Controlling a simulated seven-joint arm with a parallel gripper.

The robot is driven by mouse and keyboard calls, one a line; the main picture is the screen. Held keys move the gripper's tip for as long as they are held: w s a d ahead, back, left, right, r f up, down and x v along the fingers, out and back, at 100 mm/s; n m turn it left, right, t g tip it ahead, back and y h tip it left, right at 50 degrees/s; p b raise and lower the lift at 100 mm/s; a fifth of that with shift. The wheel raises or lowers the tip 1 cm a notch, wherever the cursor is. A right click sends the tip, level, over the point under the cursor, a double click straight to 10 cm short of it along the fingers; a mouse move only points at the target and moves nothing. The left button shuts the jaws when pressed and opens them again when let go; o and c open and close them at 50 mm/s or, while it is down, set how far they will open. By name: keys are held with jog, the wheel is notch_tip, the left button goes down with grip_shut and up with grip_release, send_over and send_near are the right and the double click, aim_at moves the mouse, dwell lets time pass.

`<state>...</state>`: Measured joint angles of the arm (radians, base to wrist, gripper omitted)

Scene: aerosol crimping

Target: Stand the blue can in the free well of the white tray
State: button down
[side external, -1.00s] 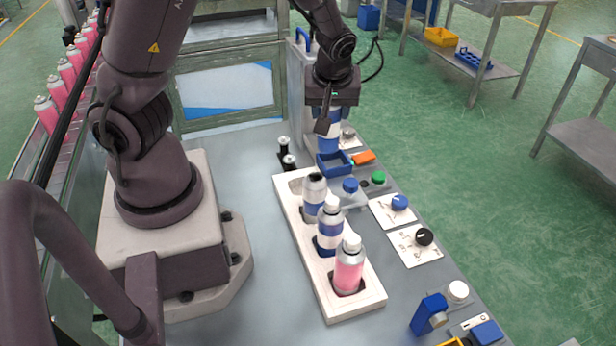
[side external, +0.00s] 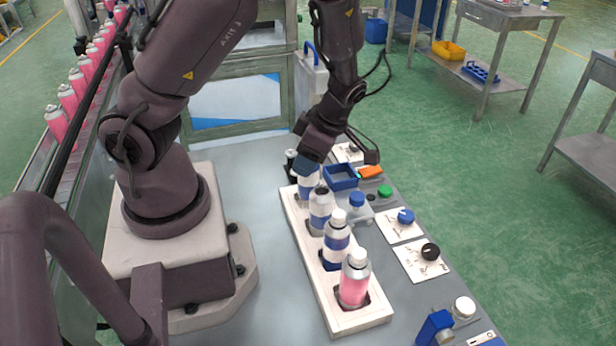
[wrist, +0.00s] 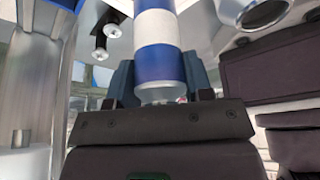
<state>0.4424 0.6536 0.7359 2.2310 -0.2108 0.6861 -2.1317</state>
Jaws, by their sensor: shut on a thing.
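The blue can (side external: 307,182), white with blue bands, is held in my gripper (side external: 308,168) at the far end of the white tray (side external: 318,283). In the wrist view the can (wrist: 158,62) stands between my fingers (wrist: 160,82), which are shut on it. In the side view it looks close to upright over the far well. The can and gripper hide that well, and I cannot tell whether its base is in the well or just above.
A blue open bin (side external: 341,177) and an orange piece (side external: 370,172) lie right of my gripper. Knobs and buttons, including a blue knob (side external: 406,216) and a black one (side external: 430,251), line the right edge. Bare bench lies left of the tray.

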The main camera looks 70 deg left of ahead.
jog(key=shift+f, duration=1.8)
jog(key=shift+f, duration=0.2)
jog(key=c, duration=0.5)
grip_release()
jog(key=shift+r, duration=0.15)
